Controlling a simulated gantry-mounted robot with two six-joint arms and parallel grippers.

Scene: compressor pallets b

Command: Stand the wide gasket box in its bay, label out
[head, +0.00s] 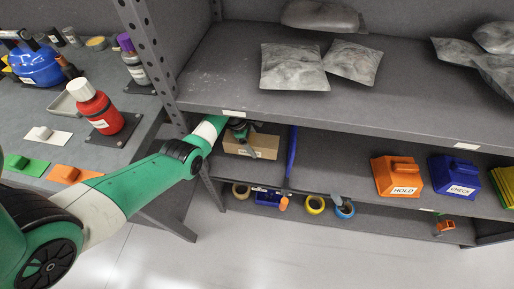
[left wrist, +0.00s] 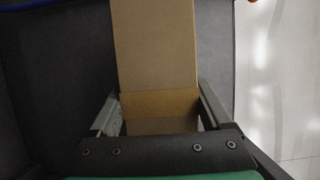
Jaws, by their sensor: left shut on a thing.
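The wide gasket box (head: 262,146) is brown cardboard and sits in the lower shelf bay, left of a blue upright divider (head: 292,151). A pale label shows on its front face in the head view, too small to read. My left gripper (head: 240,131) reaches into the bay and is shut on the box. In the left wrist view the box (left wrist: 155,45) lies between the two fingers (left wrist: 160,112). The fingertips' contact is partly hidden. My right gripper is not in view.
An upper shelf (head: 215,75) with grey bags (head: 293,67) lies close above my left arm. Orange (head: 396,176) and blue (head: 453,175) blocks stand further right on the same shelf. Tape rolls (head: 315,205) lie below. A workbench with a red bottle (head: 98,110) is at left.

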